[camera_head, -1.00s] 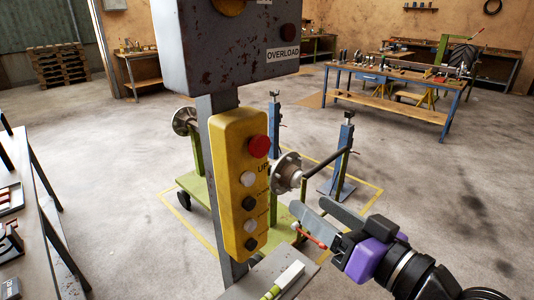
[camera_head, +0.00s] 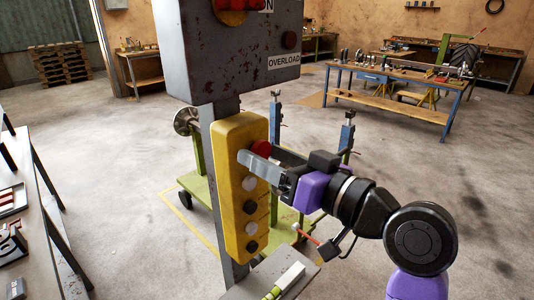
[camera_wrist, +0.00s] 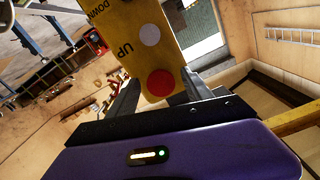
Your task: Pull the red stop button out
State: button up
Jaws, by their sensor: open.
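The red stop button (camera_head: 262,148) is the top button on the yellow control box (camera_head: 233,208), which hangs on a grey post. My gripper (camera_head: 262,158) is open at the height of the button, and one finger passes in front of the box and partly covers the button's lower edge. In the wrist view the red button (camera_wrist: 161,83) lies between the two open fingers of my gripper (camera_wrist: 158,88). I cannot tell whether the fingers touch it.
A grey box with an overload label (camera_head: 284,61) is above the control box. White and black buttons sit below the red one. A green cart (camera_head: 196,185) stands behind the post. A small shelf (camera_head: 275,284) is below. Open floor lies to the right.

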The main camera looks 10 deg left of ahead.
jog(key=shift+w+a, duration=0.1)
jog(key=shift+a, duration=0.05)
grip_shut()
jog(key=shift+s+d+f, duration=0.1)
jog(key=shift+s+d, duration=0.3)
jog(key=shift+d, duration=0.1)
grip_release()
jog(key=shift+s+d, duration=0.1)
